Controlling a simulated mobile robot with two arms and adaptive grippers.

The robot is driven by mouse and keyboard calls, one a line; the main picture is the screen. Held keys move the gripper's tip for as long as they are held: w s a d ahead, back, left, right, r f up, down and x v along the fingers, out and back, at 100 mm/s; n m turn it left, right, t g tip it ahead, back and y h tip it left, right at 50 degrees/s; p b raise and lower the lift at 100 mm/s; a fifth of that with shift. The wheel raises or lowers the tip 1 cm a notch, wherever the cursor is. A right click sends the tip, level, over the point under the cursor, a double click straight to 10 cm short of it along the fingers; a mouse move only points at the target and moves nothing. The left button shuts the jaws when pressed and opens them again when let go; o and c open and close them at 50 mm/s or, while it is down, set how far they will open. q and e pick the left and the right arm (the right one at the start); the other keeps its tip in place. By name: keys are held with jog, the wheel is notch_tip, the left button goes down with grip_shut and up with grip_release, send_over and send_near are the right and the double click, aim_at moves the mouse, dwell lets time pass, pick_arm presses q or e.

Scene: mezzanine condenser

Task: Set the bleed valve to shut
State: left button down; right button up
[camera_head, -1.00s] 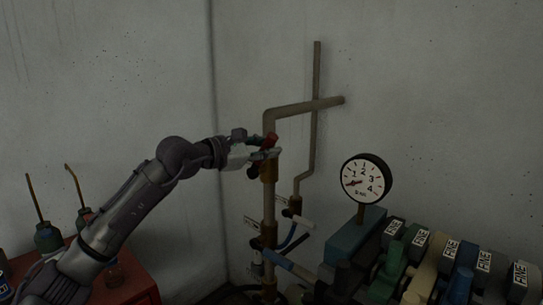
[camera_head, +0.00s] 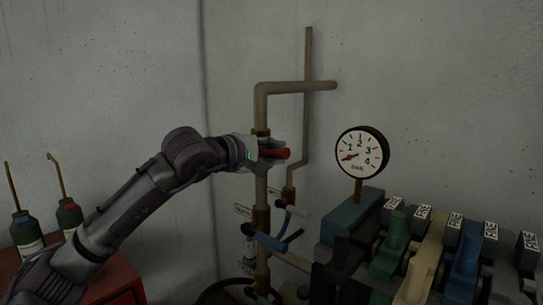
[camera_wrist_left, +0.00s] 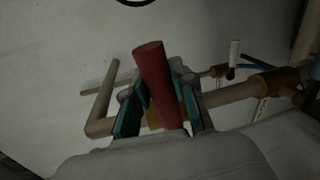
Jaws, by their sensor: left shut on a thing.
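A valve with a red handle (camera_head: 280,154) sits on the upright tan pipe (camera_head: 261,195). The handle lies close to level, across the pipe, with its free end to the right. My left gripper (camera_head: 270,150) is shut on it near the pipe's top bend. In the left wrist view the red handle (camera_wrist_left: 155,70) stands between the green-padded fingers (camera_wrist_left: 162,95), its end sticking out past them. The valve body is mostly hidden by the gripper. I cannot read which tag names the bleed valve. My right gripper is out of view.
Lower on the pipes are a white-handled valve (camera_head: 295,210) and a blue-handled one (camera_head: 268,241). A dial gauge (camera_head: 362,153) and a row of coloured levers (camera_head: 425,262) stand at right. Green bottles (camera_head: 24,228) stand on a red cabinet (camera_head: 118,282) at left.

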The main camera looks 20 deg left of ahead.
pick_arm(q)
jog(key=shift+f+m+b, duration=0.6)
jog(key=shift+f, duration=0.15)
jog(key=c, duration=0.9)
grip_release()
jog(key=shift+s, duration=0.1)
jog(key=v, duration=1.2)
jog(key=shift+d, duration=0.1)
jog(key=shift+d, duration=0.1)
